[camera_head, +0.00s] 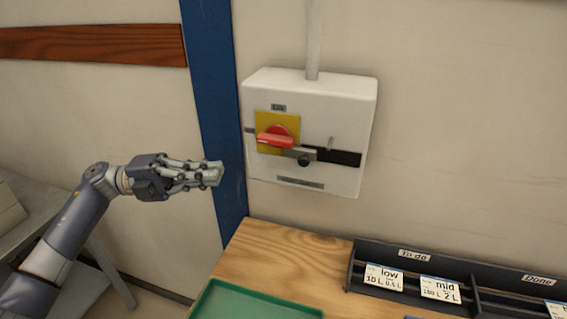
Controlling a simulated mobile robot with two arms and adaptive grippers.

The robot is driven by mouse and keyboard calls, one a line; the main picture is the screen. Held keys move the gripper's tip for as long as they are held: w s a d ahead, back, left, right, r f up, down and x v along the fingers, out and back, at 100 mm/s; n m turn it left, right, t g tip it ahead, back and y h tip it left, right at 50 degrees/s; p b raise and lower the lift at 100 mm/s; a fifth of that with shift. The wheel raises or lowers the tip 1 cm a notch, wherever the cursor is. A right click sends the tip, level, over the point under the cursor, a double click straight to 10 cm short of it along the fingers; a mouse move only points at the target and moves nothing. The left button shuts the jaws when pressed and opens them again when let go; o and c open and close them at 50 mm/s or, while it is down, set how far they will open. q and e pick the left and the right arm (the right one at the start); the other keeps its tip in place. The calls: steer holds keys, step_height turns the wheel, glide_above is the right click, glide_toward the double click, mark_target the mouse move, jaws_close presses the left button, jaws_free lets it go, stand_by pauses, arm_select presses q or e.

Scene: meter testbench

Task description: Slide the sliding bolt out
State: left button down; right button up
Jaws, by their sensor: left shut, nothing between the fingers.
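The sliding bolt (306,157) is a small grey bar with a dark knob, on the front of a white wall box (309,90). It lies beside and just below the red handle (274,140), which sits on a yellow plate (291,122). A black strip (345,158) is to the right of the bolt, with a small grey pin above it. My left gripper (218,173) is to the left of the box, in front of the blue post. It is shut, empty and apart from the box. My right gripper is not in view.
Below the box is a wooden table (285,262) with a green tray (250,303) at its front. A black rack (352,271) with labelled cards stands at the right. A blue post (212,80) runs beside the box. A grey conduit rises from the box.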

arm_select(q)
steer(key=p, duration=0.7)
glide_toward(299, 157)
steer(key=s+d+r, duration=0.1)
steer(key=s+d, duration=0.3)
steer(key=d, duration=0.2)
steer(key=shift+s+d+r, duration=0.1)
steer(key=shift+d+r, duration=0.05)
steer(key=shift+d, duration=0.15)
steer(key=d, duration=0.1)
steer(key=s+d, duration=0.1)
steer(key=d, duration=0.1)
steer(key=shift+s+d, duration=0.2)
steer(key=shift+d, duration=0.15)
